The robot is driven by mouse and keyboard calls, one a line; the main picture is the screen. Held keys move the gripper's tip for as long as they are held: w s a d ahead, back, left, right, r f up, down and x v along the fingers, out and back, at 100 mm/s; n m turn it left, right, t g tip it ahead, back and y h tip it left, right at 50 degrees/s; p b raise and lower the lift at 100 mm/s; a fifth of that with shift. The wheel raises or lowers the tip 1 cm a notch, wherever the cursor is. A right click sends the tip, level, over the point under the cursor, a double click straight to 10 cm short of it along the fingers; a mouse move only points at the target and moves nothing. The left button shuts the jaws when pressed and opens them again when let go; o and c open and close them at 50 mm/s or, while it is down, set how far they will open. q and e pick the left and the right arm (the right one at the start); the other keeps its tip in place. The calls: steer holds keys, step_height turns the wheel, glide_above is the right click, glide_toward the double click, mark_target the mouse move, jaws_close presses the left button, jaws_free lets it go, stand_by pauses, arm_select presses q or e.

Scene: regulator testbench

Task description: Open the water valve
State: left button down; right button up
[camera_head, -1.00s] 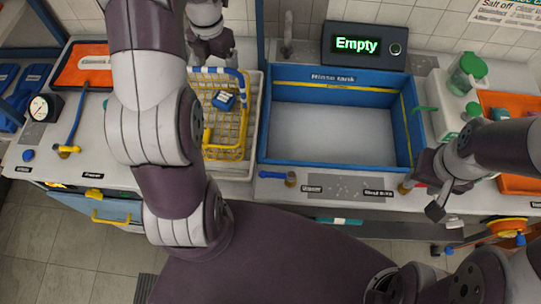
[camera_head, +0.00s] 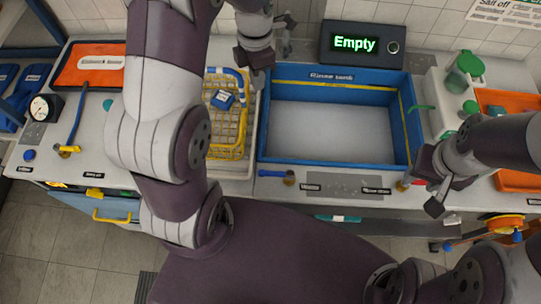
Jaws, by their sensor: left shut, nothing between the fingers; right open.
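A small brass valve with a blue handle (camera_head: 289,177) sits on the front ledge below the blue tank (camera_head: 335,164). The labels near it are too blurred to read. A second brass fitting with some red (camera_head: 403,185) stands further right, partly beside my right gripper. My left gripper (camera_head: 258,70) is shut and empty, above the tank's back left corner, by the grey tap (camera_head: 285,24). My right gripper (camera_head: 424,194) is open and empty near the front right of the bench, close to the red fitting. The tank looks empty.
A display reading "Empty" (camera_head: 362,45) stands behind the tank. A yellow wire basket (camera_head: 226,148) with a blue tag is left of the tank. Green-topped bottles (camera_head: 467,66) stand at right.

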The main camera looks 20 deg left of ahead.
mark_target(275, 174)
arm_select(q)
steer(key=s+d+m+g, duration=0.1)
steer(key=s+d+m, duration=0.2)
steer(key=m, duration=0.9)
steer(key=s+d+m+g, duration=0.1)
steer(key=s+d+m, duration=0.1)
steer(key=m, duration=1)
steer(key=shift+s+d+f+h, duration=0.3)
steer(key=shift+s+d+f, duration=0.1)
steer(key=shift+s, duration=0.25)
steer(key=s+f, duration=0.2)
steer(key=f, duration=0.1)
steer(key=s+d+f, duration=0.1)
steer(key=s+f, duration=0.1)
steer(key=f, duration=0.1)
steer(key=s+d+f+b, duration=0.1)
steer(key=s+f, duration=0.1)
steer(key=f, duration=0.2)
steer(key=shift+s, duration=0.25)
steer(key=shift+f, duration=0.15)
